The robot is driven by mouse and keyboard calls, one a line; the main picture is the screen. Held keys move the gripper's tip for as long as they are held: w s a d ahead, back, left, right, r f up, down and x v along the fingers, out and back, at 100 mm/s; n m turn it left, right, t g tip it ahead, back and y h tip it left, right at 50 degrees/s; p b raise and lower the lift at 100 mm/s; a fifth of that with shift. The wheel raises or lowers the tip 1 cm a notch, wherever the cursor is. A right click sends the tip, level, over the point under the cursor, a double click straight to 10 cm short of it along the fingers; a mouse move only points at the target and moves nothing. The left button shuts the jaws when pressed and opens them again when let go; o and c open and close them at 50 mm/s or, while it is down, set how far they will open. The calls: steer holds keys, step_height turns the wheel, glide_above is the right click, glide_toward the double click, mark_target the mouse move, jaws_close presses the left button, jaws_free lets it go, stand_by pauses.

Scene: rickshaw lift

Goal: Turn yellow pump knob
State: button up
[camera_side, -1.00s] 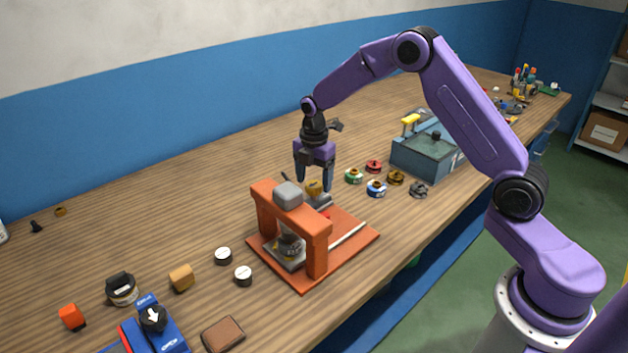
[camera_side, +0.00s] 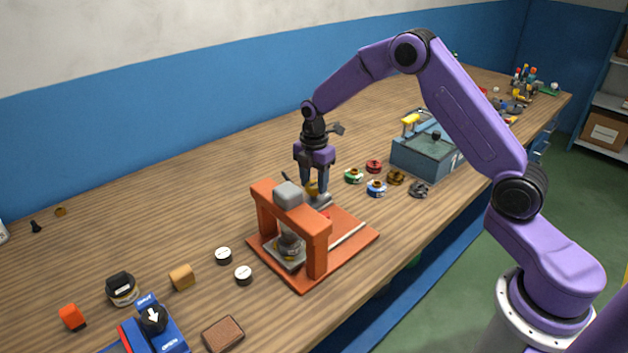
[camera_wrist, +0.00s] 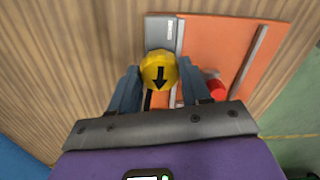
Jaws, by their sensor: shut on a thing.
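The yellow pump knob (camera_wrist: 158,72) is round with a black arrow. In the wrist view its arrow points down toward my gripper's palm. My gripper (camera_side: 315,192) points down over the back of the orange pump base (camera_side: 355,236), and its two fingers are shut on the knob from both sides. In the side view the knob (camera_side: 312,187) shows only partly between the fingers. A grey plate (camera_wrist: 161,32) lies beside the knob in the wrist view.
The orange frame (camera_side: 293,220) with a grey block on top stands just in front of my gripper. A red button (camera_wrist: 217,89) is close to the fingers. Several coloured knobs (camera_side: 376,188) and a grey-blue tray (camera_side: 405,157) are to the right. Bare wood lies behind and left.

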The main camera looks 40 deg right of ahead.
steer(key=m, duration=0.4)
steer(key=shift+m, duration=0.3)
steer(key=m, duration=0.4)
steer(key=shift+m, duration=0.3)
steer(key=m, duration=0.4)
steer(key=shift+m, duration=0.3)
steer(key=m, duration=1.3)
steer(key=shift+m, duration=0.3)
steer(key=m, duration=0.4)
steer(key=shift+a+m, duration=0.1)
steer(key=shift+m, duration=2)
